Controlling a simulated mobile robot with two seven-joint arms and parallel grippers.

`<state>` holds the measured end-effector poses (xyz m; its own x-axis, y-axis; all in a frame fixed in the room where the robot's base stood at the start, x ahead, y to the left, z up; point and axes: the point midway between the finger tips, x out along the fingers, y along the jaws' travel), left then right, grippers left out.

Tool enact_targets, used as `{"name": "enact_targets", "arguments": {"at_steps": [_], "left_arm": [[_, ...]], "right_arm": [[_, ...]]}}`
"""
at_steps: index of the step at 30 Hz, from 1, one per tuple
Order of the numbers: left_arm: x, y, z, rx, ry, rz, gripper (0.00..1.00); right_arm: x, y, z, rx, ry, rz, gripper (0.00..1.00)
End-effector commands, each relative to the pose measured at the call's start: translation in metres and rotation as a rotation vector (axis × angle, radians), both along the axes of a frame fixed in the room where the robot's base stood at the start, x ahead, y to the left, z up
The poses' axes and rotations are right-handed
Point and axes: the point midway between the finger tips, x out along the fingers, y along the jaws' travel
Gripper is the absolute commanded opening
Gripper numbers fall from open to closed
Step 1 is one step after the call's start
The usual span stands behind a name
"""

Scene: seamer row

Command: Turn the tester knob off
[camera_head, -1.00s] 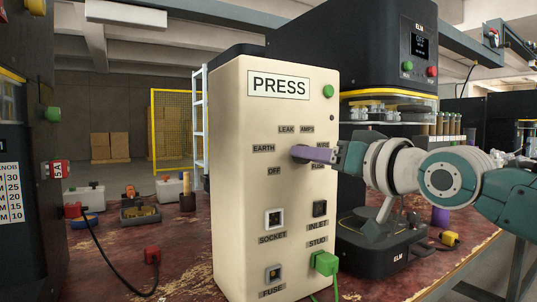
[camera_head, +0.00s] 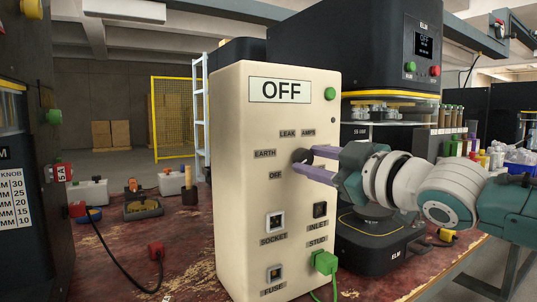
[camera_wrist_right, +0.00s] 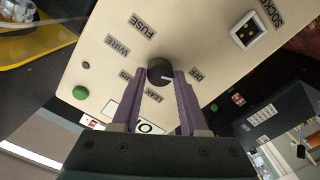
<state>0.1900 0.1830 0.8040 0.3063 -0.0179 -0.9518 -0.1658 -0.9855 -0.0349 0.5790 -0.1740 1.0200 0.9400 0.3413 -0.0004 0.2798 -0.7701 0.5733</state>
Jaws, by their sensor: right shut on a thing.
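The tester (camera_head: 240,200) is a tall cream box standing on the bench, and its display (camera_head: 280,90) reads OFF. Its dark round knob (camera_head: 299,156) sits among the LEAK, AMPS, EARTH and OFF labels. The gripper (camera_wrist_right: 158,82) hides part of the panel and display in the wrist view. My left gripper is not in view.
A green plug (camera_head: 325,262) with a cable is in the STUD socket. A black ELM machine (camera_head: 375,235) stands close behind the tester at right.

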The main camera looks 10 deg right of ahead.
Motion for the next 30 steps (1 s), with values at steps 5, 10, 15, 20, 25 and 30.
{"name": "enact_targets", "arguments": {"at_steps": [5, 10, 15, 20, 25, 30], "left_arm": [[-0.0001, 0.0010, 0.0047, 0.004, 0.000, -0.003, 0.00], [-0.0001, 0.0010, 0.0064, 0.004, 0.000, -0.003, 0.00], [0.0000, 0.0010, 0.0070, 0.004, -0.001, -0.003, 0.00], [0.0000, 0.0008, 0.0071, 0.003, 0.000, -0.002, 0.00], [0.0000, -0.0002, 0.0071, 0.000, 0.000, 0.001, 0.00], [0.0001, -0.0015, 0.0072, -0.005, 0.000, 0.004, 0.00]], "right_arm": [[-0.0001, 0.0005, 0.0011, -0.093, -0.035, 0.001, 0.00], [-0.0001, 0.0007, 0.0006, -0.147, -0.055, 0.001, 0.00], [-0.0002, 0.0007, 0.0003, -0.173, -0.065, 0.001, 0.00], [-0.0002, 0.0007, 0.0002, -0.181, -0.067, 0.001, 0.00], [-0.0002, 0.0007, 0.0002, -0.181, -0.067, 0.001, 0.00], [-0.0001, 0.0007, 0.0001, -0.181, -0.067, 0.001, 0.51]]}}
